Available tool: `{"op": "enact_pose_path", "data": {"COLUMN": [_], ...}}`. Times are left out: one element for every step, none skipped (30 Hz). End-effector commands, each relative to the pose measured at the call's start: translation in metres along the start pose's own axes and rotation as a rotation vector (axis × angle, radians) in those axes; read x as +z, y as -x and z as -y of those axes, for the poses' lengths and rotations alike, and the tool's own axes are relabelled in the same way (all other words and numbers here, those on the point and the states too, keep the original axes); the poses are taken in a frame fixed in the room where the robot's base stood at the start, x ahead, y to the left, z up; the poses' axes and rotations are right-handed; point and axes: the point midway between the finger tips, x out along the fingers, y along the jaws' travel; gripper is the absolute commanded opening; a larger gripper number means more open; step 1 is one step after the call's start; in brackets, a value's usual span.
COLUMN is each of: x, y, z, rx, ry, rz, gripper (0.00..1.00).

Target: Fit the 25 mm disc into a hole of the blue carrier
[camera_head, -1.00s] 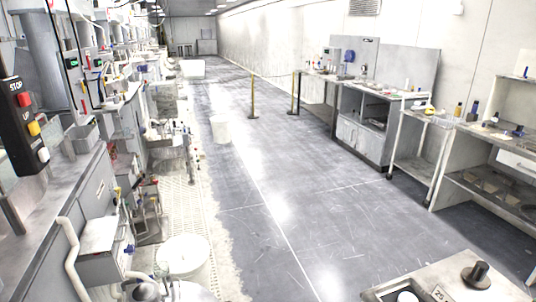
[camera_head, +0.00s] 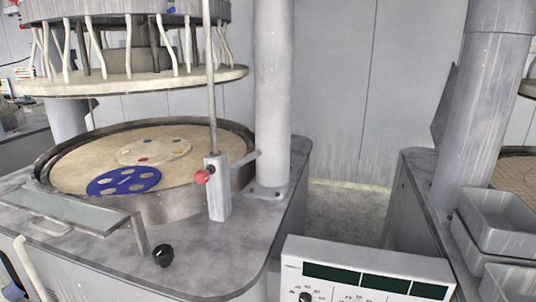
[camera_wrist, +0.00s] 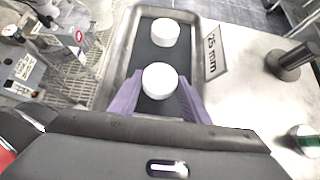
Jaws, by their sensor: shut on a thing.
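The blue carrier (camera_head: 124,181) is a round plate with several holes. It lies flat on the front part of a beige round platen (camera_head: 75,171) in the head view. In the wrist view my gripper (camera_wrist: 161,82) has its purple fingers shut on a white disc (camera_wrist: 160,78), one finger on each side. The disc is over a dark-floored tray labelled 25 mm (camera_wrist: 213,52); I cannot tell whether it touches the floor. A second white disc (camera_wrist: 165,32) stands in the same tray, beyond it. My gripper is not in the head view.
A pale plate with coloured spots (camera_head: 154,157) lies behind the carrier. An upper round head (camera_head: 200,80) hangs above the platen. A post with a red knob (camera_head: 203,176) stands at the platen's right front, near a thick column (camera_head: 272,100). A dark knob (camera_wrist: 290,65) stands right of the tray.

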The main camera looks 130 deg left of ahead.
Motion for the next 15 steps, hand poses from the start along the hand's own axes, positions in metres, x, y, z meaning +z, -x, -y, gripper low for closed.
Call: {"op": "enact_pose_path", "data": {"x": [0.002,0.003,0.004,0.005,0.005,0.007,0.007,0.008,0.009,0.01,0.011,0.012,0.013,0.013,0.015], "y": [0.002,0.002,0.003,0.004,0.005,0.005,0.006,0.007,0.008,0.008,0.009,0.01,0.011,0.012,0.013], "z": [0.0,0.0,0.0,0.0,0.0,0.0,0.0,0.0,0.0,0.0,0.0,0.0,0.0,0.0,0.0], "rx": [-0.001,-0.001,-0.001,-0.001,-0.001,-0.001,-0.001,-0.001,-0.001,-0.001,-0.001,-0.001,-0.001,-0.001,0.0], "ry": [0.002,0.002,0.001,0.001,0.001,0.001,0.001,0.001,0.001,0.0,0.0,0.0,0.001,0.001,0.002], "rz": [0.001,0.001,0.001,0.001,0.001,0.001,0.001,0.001,0.001,0.001,0.001,0.001,0.001,0.001,0.001], "gripper": [0.23,0.23,0.23,0.23,0.23,0.23,0.23,0.23,0.23,0.23,0.23,0.23,0.23,0.23,0.23]}}
